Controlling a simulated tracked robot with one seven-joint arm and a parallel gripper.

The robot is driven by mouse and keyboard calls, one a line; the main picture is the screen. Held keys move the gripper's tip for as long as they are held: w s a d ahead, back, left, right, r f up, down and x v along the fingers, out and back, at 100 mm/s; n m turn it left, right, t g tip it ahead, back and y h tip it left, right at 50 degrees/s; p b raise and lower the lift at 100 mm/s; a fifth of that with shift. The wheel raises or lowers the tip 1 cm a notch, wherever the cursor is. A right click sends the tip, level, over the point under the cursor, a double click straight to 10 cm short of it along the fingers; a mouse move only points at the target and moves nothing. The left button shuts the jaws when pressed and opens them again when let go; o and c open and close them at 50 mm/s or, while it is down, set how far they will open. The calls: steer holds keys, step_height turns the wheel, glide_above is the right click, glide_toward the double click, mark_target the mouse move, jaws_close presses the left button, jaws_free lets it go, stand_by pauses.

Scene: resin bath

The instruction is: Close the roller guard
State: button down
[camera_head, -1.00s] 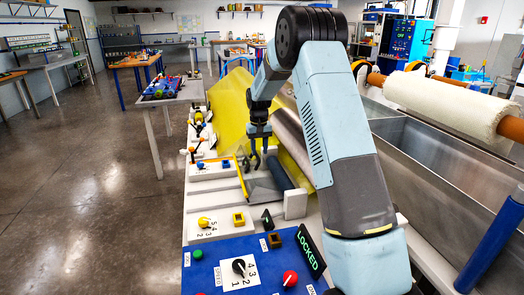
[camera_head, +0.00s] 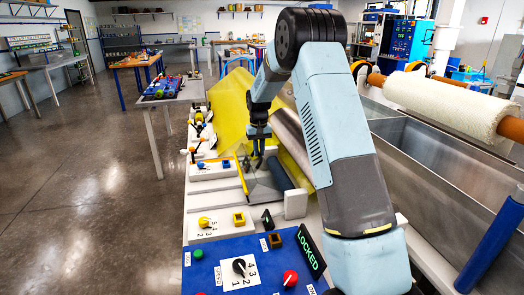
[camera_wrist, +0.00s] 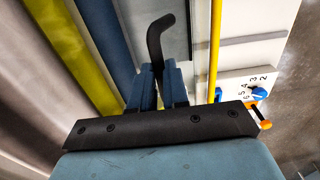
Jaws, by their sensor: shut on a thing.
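The roller guard (camera_head: 262,187) looks like a clear greyish panel with a yellow edge bar (camera_wrist: 215,50), lying beside a dark blue roller (camera_head: 280,174). A black bent handle (camera_wrist: 154,42) stands at the guard. My gripper (camera_head: 258,155) is at the guard, and in the wrist view its two blue fingers (camera_wrist: 157,88) are shut on the handle's lower part. The handle's bent top sticks out past the fingertips. The handle's base is hidden by the fingers.
Yellow film (camera_head: 234,100) and a grey roller (camera_head: 289,130) lie behind and right of the guard. A blue panel (camera_head: 222,258) with knobs and a LOCKED sign (camera_head: 310,252) is in front. A metal bath (camera_head: 425,150) is at right. White dial plates line the left edge.

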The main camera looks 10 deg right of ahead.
steer(key=shift+s+d+f, duration=0.1)
steer(key=shift+d+f, duration=0.1)
steer(key=shift+d, duration=0.1)
